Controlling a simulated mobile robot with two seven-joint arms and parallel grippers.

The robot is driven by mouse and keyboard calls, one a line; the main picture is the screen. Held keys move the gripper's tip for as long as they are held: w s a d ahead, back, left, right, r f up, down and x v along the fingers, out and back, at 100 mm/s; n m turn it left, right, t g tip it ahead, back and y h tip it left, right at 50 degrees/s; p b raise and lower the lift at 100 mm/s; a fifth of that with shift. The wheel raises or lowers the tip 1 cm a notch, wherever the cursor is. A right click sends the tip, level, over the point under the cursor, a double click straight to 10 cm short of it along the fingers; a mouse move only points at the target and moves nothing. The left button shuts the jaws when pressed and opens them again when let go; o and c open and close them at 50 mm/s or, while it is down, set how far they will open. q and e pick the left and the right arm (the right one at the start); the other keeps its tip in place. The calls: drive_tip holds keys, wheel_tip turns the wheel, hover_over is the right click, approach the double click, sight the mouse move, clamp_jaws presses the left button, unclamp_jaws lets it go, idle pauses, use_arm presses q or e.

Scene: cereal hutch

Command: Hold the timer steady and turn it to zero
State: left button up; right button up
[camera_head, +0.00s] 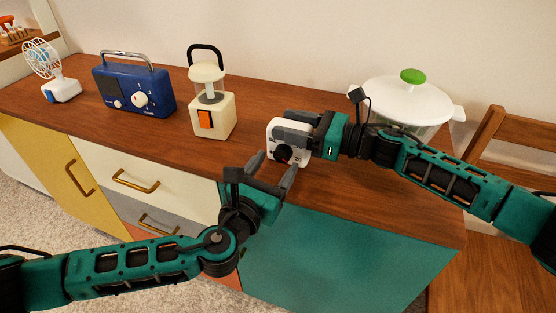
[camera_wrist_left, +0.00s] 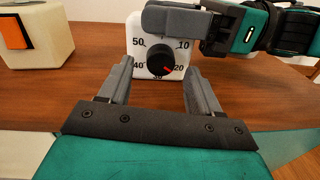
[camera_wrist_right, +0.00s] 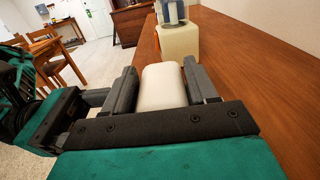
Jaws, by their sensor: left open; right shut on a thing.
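The timer (camera_head: 290,138) is a white box with a black dial (camera_head: 283,154) on its front, standing upright on the wooden counter. In the left wrist view the dial (camera_wrist_left: 161,61) has a red mark pointing down and right, near the 20. My right gripper (camera_head: 284,128) is shut on the timer's body from the right; the right wrist view shows the timer's white top (camera_wrist_right: 164,86) between its fingers. My left gripper (camera_head: 276,172) is open in front of the timer, its fingertips (camera_wrist_left: 157,72) either side of the dial and apart from it.
A cream lantern (camera_head: 212,112) with an orange switch stands left of the timer. A blue radio (camera_head: 133,85) and a small white fan (camera_head: 55,72) are farther left. A wooden chair (camera_head: 512,150) is at right.

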use_arm(q)
drive_tip(key=shift+x, duration=1.1)
drive_tip(key=c, duration=1)
drive_tip(key=shift+c, duration=0.2)
drive_tip(key=shift+n, duration=0.3)
drive_tip(key=n, duration=0.3)
drive_tip(key=shift+f, duration=0.1)
drive_tip(key=shift+d+n+t, duration=0.1)
drive_tip(key=shift+n+t, duration=0.2)
drive_tip(key=shift+n, duration=1.6)
